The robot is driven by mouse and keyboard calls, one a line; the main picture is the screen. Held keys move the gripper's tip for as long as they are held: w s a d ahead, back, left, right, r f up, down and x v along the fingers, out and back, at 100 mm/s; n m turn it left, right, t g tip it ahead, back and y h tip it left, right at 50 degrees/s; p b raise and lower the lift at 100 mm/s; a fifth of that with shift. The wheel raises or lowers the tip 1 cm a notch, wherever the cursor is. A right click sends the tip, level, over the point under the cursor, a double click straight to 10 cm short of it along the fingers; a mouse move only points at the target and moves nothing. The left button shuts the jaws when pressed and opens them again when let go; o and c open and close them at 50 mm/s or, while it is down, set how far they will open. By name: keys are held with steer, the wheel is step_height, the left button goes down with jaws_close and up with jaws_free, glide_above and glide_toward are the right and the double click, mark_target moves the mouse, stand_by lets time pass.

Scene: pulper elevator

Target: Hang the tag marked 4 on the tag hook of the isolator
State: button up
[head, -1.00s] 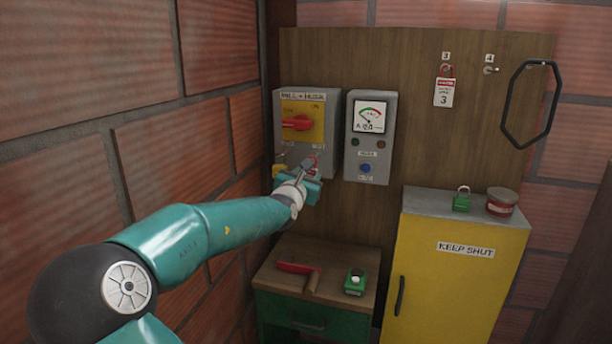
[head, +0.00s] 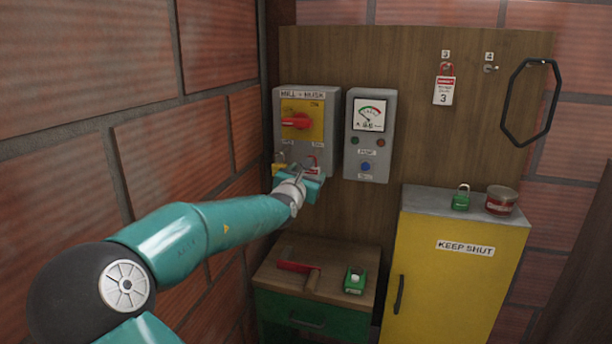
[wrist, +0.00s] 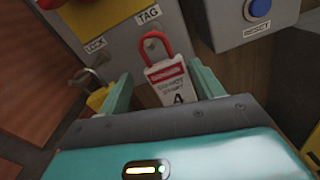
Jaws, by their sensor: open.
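The tag marked 4 (wrist: 168,84), white with a red band, hangs upright by its red loop (wrist: 153,45) just below the TAG label on the grey isolator box (wrist: 130,45). The hook itself is hard to make out behind the loop. My gripper (wrist: 162,80) is open, with one finger on each side of the tag and gaps between. In the head view my gripper (head: 303,180) is just under the isolator (head: 333,125), whose red handle (head: 297,121) lies across its yellow plate. The red loop shows above my gripper.
A yellow lock (head: 280,166) hangs at the isolator's left. The meter box (head: 370,140) stands close on the right. The tag marked 3 (head: 444,92) hangs on the board; peg 4 (head: 490,69) is bare. A cabinet (head: 460,270) and a bench (head: 315,270) are below.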

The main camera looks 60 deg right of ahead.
steer(key=shift+a, duration=0.1)
steer(key=s+a, duration=0.2)
steer(key=a, duration=1.1)
steer(key=shift+a, duration=0.25)
steer(key=shift+s+f, duration=0.1)
